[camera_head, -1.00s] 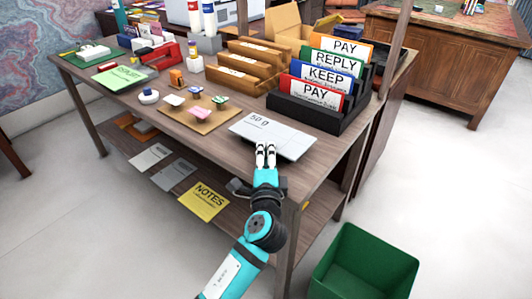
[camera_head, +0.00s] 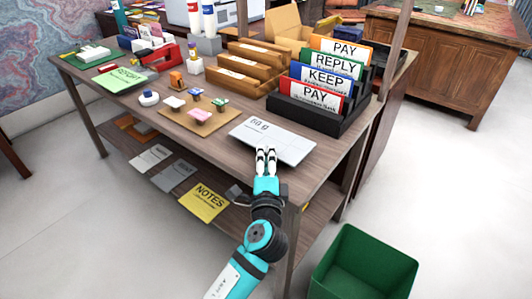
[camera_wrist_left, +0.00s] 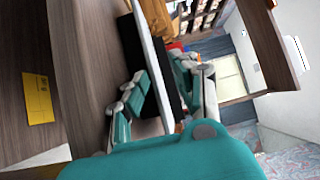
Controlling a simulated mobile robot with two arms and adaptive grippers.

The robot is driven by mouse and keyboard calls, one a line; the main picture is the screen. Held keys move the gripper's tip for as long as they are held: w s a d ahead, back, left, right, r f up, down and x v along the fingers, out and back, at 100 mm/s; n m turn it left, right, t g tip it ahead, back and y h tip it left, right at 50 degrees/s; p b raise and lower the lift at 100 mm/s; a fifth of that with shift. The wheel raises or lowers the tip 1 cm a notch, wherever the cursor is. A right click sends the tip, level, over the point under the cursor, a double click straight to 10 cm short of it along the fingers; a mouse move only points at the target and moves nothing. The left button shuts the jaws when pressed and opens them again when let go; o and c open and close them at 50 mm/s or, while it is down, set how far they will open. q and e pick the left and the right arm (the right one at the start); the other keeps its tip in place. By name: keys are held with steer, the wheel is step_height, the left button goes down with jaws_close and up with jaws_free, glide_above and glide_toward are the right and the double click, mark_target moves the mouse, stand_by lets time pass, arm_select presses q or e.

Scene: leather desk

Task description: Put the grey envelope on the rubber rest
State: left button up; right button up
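The grey envelope (camera_head: 277,137) is a pale, thin, flat piece with large dark print at its upper left corner. In the head view it is at the near right of the desk, its near edge by the desk front. My left gripper (camera_head: 266,150) is at this near edge. In the left wrist view the thin white edge of the envelope (camera_wrist_left: 148,35) runs between the two fingers of my left gripper (camera_wrist_left: 162,68), which appear shut on it. I cannot make out the rubber rest for sure; a black slab (camera_wrist_left: 137,60) shows beside the envelope. My right gripper is not in view.
A black sorter (camera_head: 290,115) with labelled coloured envelopes stands just behind. A brown board (camera_head: 200,125) with small stamps lies to the left. A yellow NOTES envelope (camera_head: 205,203) is on the lower shelf. A green bin (camera_head: 365,262) stands on the floor at right.

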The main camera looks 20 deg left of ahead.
arm_select(q)
steer(key=v, duration=1)
steer(key=s+a+f+n+g+h, duration=0.1)
steer(key=s+a+f+n+g, duration=0.15)
steer(key=f, duration=0.75)
steer(key=s+a+f+n+g+h, duration=0.15)
steer(key=f+g, duration=0.25)
steer(key=f, duration=0.6)
steer(key=s+a+f+n+g+h, duration=0.1)
steer(key=s+f+n+g, duration=0.3)
steer(key=s+f, duration=0.4)
steer(key=s+a+f+n+g+h, duration=0.1)
steer(key=s+f+n+g, duration=0.3)
steer(key=s+f, duration=0.5)
step_height(320, 180, down, 3)
steer(key=shift+s+a+f+h, duration=0.15)
steer(key=shift+a+h, duration=0.25)
steer(key=shift+h, duration=0.35)
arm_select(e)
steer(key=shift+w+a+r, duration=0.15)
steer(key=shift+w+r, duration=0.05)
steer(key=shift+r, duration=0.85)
arm_select(q)
steer(key=shift+g, duration=0.25)
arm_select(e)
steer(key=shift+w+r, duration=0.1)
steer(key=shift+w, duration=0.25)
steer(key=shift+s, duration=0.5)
